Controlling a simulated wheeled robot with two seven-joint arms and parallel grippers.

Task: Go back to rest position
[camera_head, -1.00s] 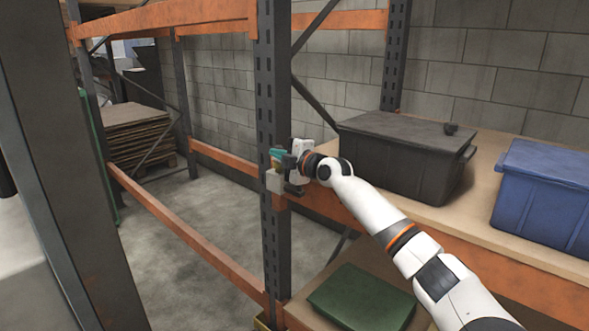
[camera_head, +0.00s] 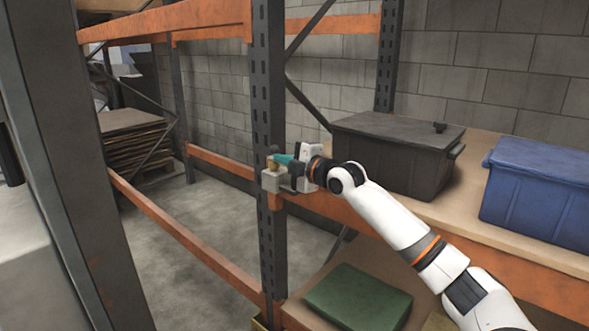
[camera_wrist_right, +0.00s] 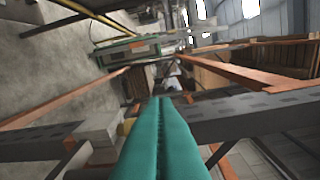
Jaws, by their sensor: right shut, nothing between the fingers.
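My right gripper (camera_head: 279,159) is at the rack's dark upright post (camera_head: 269,95), at the end of my white arm from the lower right. Its teal fingers are shut together with nothing between them; they fill the lower middle of the right wrist view (camera_wrist_right: 161,135). A small grey box (camera_head: 269,183) with a yellow knob (camera_head: 272,165) is at the post, just beside the fingertips. The grey box (camera_wrist_right: 97,130) and yellow knob (camera_wrist_right: 126,127) also show left of the fingers in the wrist view. I cannot tell whether fingers and knob touch. My left gripper is out of view.
A black lidded bin (camera_head: 385,160) and a blue bin (camera_head: 540,195) stand on the shelf to the right. A green case (camera_head: 358,298) lies on the lower shelf. Orange beams (camera_head: 180,232) border the rack. Open concrete floor (camera_head: 190,250) shows inside the left bay.

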